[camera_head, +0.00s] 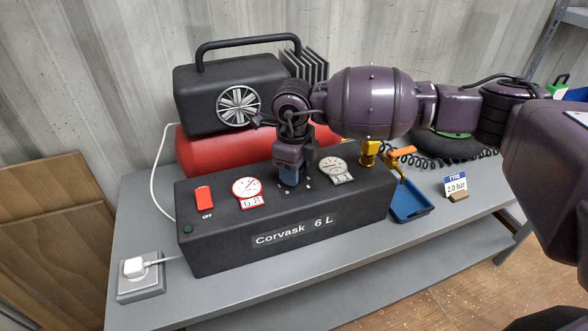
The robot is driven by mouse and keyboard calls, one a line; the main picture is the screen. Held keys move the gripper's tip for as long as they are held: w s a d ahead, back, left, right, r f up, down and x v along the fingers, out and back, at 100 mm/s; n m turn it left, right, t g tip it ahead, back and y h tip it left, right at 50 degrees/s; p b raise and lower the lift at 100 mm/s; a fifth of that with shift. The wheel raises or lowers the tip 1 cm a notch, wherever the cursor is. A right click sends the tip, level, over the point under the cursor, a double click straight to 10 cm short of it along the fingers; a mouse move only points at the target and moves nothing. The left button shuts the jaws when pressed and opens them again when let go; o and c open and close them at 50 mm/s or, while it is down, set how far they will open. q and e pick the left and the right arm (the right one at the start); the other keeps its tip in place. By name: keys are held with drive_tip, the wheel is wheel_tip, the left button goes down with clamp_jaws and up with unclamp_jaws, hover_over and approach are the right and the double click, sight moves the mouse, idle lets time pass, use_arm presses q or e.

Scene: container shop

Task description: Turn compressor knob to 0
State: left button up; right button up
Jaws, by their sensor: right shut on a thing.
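The compressor (210,253) stands on a grey bench, a black box labelled "Corvask 6 L" with a red tank (200,152) and a dark motor with a fan behind its panel. My right gripper (290,182) points down onto the top panel between the two gauges and is shut on the knob there. The gripper hides the knob, so its pointer cannot be read; a few small pale marks show on the panel beside the fingers. The red-rimmed left gauge (246,187) has a display that seems to read 6.8. My left gripper is not in view.
The grey-rimmed right gauge (333,169) and a red switch (204,195) marked OFF flank the gripper. A brass fitting (369,152), a blue tray (408,201) and a "TYRE 2.0 bar" card (456,185) are to the right. A white plug sits in a socket (141,287) at front left.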

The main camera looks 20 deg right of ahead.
drive_tip(key=n+b, duration=0.1)
drive_tip(key=n, duration=0.2)
drive_tip(key=shift+n, duration=0.3)
drive_tip(key=shift+n+b, duration=0.45)
drive_tip(key=shift+n, duration=1.35)
drive_tip(key=shift+r, duration=0.1)
drive_tip(key=o, duration=0.9)
drive_tip(key=shift+o, duration=0.2)
wheel_tip(320, 180, up, 11)
drive_tip(key=shift+s+p, duration=0.15)
drive_tip(key=shift+p, duration=0.2)
drive_tip(key=shift+f, duration=0.2)
